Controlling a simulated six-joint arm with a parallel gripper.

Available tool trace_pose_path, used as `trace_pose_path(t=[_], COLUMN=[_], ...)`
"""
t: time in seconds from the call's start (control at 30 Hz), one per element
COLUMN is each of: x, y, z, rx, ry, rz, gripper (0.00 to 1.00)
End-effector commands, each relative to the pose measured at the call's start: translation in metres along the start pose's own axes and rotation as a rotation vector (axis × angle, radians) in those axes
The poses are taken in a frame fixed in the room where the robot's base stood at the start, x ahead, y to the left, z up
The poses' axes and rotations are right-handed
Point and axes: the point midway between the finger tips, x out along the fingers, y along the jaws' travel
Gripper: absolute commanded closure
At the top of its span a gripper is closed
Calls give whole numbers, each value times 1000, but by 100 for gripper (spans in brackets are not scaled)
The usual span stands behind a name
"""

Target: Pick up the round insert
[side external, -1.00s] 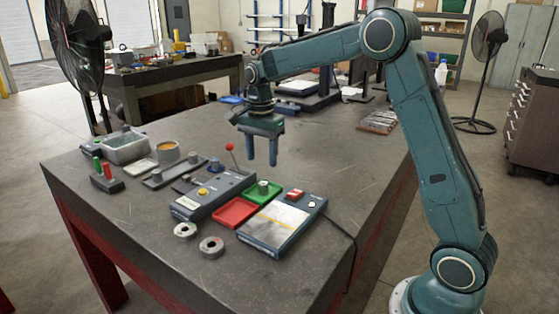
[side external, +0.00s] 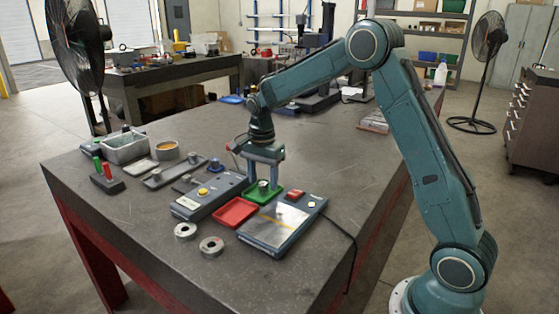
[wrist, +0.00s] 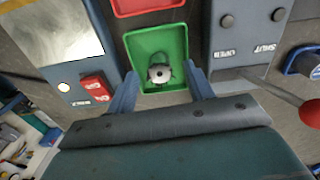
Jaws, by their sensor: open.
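The round insert (wrist: 160,73) is a short grey metal cylinder with a hole in its top. It stands in the green tray (wrist: 146,44), and it also shows in the side view (side external: 263,184). My gripper (wrist: 161,72) is open and empty, pointing down over the green tray. In the wrist view its two fingers lie to the left and right of the insert, with a gap on each side. In the side view the fingers (side external: 263,181) come down close around the insert. Whether they touch the tray floor I cannot tell.
An empty red tray (side external: 236,212) adjoins the green one. A scale-like device (side external: 283,225) with a red button is on one side, a grey control box (side external: 210,196) with a red-knobbed lever (wrist: 312,112) on the other. Two metal rings (side external: 211,246) lie in front.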

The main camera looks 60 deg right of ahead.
Motion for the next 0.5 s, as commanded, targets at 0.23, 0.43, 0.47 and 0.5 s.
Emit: trace_pose_path(t=[0.23,0.43,0.47,0.5], x=[9,9,9,9], y=[0,0,0,0], z=[0,0,0,0], rx=[0,0,0,0], ry=[0,0,0,0], rz=[-1,-1,-1,-1], gripper=[48,48,48,48])
